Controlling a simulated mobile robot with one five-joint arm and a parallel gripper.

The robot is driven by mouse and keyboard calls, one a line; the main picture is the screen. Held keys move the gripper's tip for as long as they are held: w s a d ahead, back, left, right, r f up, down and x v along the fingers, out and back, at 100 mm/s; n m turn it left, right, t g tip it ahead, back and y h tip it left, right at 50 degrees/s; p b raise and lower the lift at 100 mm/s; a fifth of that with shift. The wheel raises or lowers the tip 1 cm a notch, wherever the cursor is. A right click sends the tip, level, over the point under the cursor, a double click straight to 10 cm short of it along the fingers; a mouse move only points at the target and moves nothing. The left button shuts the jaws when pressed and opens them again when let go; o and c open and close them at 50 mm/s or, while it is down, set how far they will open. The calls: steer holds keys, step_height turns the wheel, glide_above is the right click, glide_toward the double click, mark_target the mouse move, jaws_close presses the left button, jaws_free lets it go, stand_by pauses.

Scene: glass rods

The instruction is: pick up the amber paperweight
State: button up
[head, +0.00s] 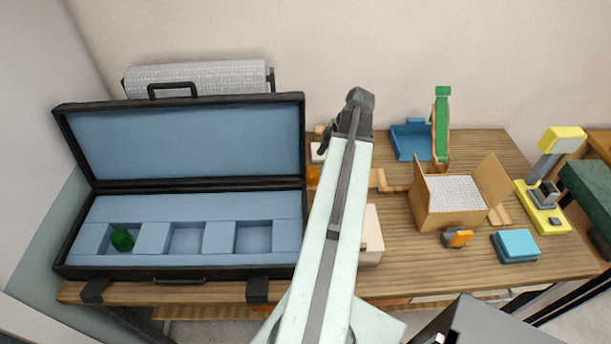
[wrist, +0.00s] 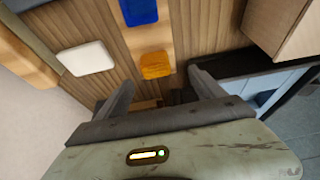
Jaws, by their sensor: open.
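The amber paperweight (wrist: 156,65) is a small rounded orange-yellow block lying on a wooden surface in the wrist view. In the head view a small amber piece (head: 313,175) shows between the case and my arm, partly hidden by the arm. My gripper (wrist: 160,92) is open, with nothing between its fingers. In the wrist view the paperweight lies just beyond the fingertips, roughly centred between them. In the head view my gripper (head: 354,112) is at the far end of my arm; its fingers are hard to make out there.
A white block (wrist: 86,58) and a blue block (wrist: 138,12) lie near the paperweight. The open black case (head: 180,272) with blue foam holds a green piece (head: 122,240). A cream box (head: 371,238) stands right of my arm; a cardboard box (head: 445,215) stands farther right.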

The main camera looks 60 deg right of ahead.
mark_target(313, 171)
steer(key=b+x, duration=0.2)
steer(key=shift+w+f, duration=0.3)
steer(key=shift+f, duration=0.05)
steer(key=shift+w+a+r, duration=0.1)
steer(key=b+x, duration=0.4)
steer(key=x, duration=0.1)
steer(key=shift+w+d+b, duration=0.1)
steer(key=shift+d+b, duration=0.2)
steer(key=shift+b, duration=0.05)
jaws_close()
